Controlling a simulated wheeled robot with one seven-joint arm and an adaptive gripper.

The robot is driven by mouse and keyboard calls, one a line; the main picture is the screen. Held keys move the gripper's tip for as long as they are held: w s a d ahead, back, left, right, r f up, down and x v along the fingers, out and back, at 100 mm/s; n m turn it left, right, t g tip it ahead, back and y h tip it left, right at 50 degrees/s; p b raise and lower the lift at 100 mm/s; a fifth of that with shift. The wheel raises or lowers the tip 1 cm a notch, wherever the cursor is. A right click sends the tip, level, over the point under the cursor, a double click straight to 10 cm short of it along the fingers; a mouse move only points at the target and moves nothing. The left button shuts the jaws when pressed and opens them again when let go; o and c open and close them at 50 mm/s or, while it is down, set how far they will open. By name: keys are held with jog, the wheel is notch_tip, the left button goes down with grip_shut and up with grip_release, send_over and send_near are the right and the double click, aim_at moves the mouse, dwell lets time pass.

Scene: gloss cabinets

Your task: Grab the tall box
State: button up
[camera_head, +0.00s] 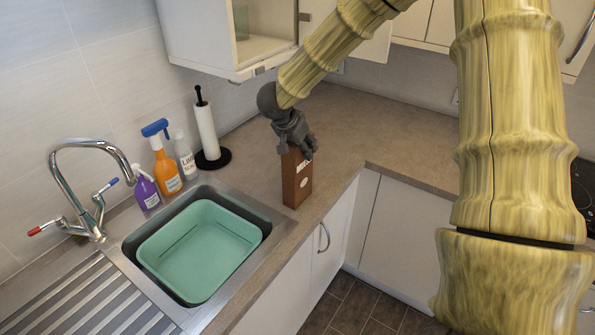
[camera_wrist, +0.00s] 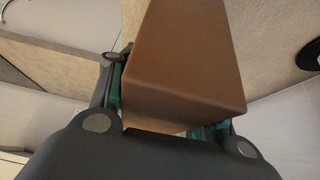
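The tall box (camera_head: 297,180) is brown with pale lettering and stands upright on the counter, to the right of the sink, near the front edge. My gripper (camera_head: 296,146) is at the top of the box, coming from above. In the wrist view the brown box (camera_wrist: 187,62) fills the middle, between the two fingers of my gripper (camera_wrist: 168,105). The teal finger pads lie at both sides of the box and look close against it. Whether they press on it cannot be made out.
A sink with a green basin (camera_head: 200,250) is left of the box. A paper towel holder (camera_head: 207,135), an orange spray bottle (camera_head: 163,160), a purple bottle (camera_head: 145,187) and a clear bottle (camera_head: 184,155) stand behind the sink. An open wall cabinet (camera_head: 262,30) hangs above. The counter (camera_head: 385,135) to the right is clear.

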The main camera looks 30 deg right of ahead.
grip_shut()
jog(key=shift+r, duration=0.1)
